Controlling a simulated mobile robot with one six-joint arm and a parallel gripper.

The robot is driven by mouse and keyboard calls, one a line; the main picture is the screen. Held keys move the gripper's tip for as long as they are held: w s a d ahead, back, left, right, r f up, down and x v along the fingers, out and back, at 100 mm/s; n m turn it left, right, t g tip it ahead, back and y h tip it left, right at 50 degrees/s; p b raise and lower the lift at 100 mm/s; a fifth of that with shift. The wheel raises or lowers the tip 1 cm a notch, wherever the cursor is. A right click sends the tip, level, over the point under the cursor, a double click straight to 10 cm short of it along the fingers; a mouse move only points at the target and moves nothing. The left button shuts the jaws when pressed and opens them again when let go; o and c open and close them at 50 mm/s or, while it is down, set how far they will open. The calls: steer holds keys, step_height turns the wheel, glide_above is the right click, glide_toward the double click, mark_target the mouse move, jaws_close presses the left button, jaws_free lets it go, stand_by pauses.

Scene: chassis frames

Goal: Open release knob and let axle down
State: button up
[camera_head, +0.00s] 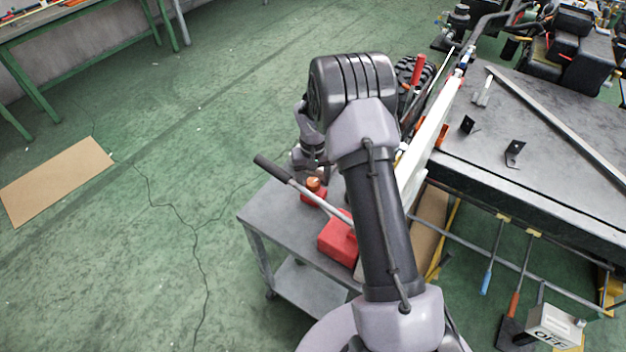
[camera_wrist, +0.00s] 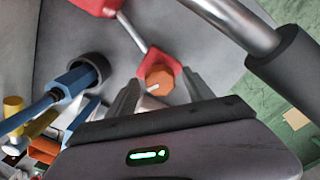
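The release knob, an orange-brown hexagonal cap (camera_wrist: 159,77), sits on a small red block (camera_wrist: 168,58) in the wrist view. In the head view the knob (camera_head: 314,184) is on the grey cart, beside the red pump body (camera_head: 338,241). My gripper (camera_wrist: 162,81) is open, with its two fingers apart on either side of the knob in the picture. I cannot tell whether they touch it. In the head view my gripper (camera_head: 310,165) is just above the knob, partly hidden by my arm. I cannot make out the axle for certain.
The pump's lever (camera_head: 300,188) with its black grip (camera_wrist: 290,72) slants close beside the knob. Blue-handled tools (camera_wrist: 70,83) stand left in the wrist view. A dark workbench (camera_head: 560,160) is at right. Green floor (camera_head: 170,200) left of the cart is clear, apart from a cardboard sheet (camera_head: 55,182).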

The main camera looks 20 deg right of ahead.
mark_target(313, 182)
step_height(313, 182, up, 17)
steer(key=p, duration=0.4)
steer(key=shift+r, duration=0.2)
steer(key=shift+r, duration=0.1)
steer(key=s+a+r+m+t+b, duration=0.1)
steer(key=s+a+r+t+b, duration=0.15)
steer(key=s+a+r, duration=0.35)
steer(key=s+a+r+t+b, duration=0.1)
steer(key=s+a+r+b, duration=0.4)
steer(key=s, duration=0.4)
steer(key=s+a+f+m+t+y+b, duration=0.1)
steer(key=s+a+f+t+y+b, duration=0.1)
steer(key=s, duration=1.2)
steer(key=shift+a+f, duration=0.2)
steer(key=shift+a, duration=0.65)
steer(key=shift+s, duration=0.1)
stand_by(2.7)
